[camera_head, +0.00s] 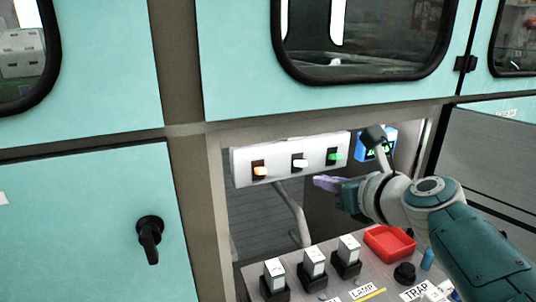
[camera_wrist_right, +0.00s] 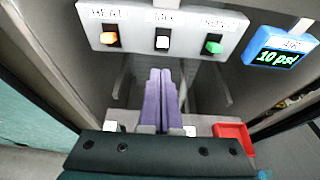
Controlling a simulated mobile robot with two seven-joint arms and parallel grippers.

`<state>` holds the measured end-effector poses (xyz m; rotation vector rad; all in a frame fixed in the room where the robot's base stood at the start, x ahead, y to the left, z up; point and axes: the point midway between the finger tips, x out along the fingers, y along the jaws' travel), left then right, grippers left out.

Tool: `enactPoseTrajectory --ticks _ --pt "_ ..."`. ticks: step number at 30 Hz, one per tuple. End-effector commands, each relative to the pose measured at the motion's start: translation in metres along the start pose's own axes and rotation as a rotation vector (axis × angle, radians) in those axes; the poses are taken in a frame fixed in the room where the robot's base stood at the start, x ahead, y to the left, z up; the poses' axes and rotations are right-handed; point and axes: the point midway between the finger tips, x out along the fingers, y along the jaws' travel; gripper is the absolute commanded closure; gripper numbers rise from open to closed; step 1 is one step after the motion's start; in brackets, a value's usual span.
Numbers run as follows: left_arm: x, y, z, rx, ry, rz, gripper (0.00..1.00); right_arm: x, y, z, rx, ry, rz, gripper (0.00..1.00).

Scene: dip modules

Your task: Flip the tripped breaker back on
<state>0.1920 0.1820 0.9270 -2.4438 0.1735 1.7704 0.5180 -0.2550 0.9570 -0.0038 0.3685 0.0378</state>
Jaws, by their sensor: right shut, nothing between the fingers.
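A pale panel (camera_head: 318,148) carries three small switches in dark housings: an orange one (camera_head: 260,171) at left, a white one (camera_head: 299,163) in the middle and a green one (camera_head: 335,156) at right. In the wrist view the panel (camera_wrist_right: 137,38) has labels above the switches; the left one looks like HEAT. I cannot tell which breaker is tripped. My right gripper (camera_head: 322,183), with purple fingers, is shut and empty. Its fingertips (camera_wrist_right: 160,72) are below the panel, apart from the switches. My left gripper is not in view.
A blue gauge (camera_wrist_right: 281,46) reading 10 psi is right of the panel. Below, a console (camera_head: 322,262) holds several black-based white modules, a red tray (camera_head: 390,243) and a black knob (camera_head: 404,273). Teal cabinet doors (camera_head: 80,215) surround the recess.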

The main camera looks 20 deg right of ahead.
Motion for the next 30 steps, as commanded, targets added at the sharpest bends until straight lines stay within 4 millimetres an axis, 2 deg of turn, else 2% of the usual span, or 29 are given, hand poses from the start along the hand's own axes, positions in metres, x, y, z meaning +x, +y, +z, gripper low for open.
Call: enactPoseTrajectory --ticks 1,7,24,26,28,30 --pt "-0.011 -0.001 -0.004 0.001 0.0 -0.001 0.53 -0.011 0.0 0.007 0.0 0.002 -0.002 1.0" --pt "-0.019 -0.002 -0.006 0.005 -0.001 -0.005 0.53 -0.028 0.0 0.011 0.0 0.002 0.0 1.0" --pt "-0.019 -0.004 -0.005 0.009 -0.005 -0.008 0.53 -0.032 0.0 0.011 -0.013 0.005 0.002 1.0" --pt "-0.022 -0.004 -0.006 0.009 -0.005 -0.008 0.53 -0.036 0.001 0.011 -0.076 0.017 0.011 1.0" --pt "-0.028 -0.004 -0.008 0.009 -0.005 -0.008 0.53 -0.048 0.003 0.011 -0.243 0.047 0.038 1.0" --pt "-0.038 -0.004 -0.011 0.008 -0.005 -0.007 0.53 -0.066 0.008 0.008 -0.525 0.097 0.092 1.0"
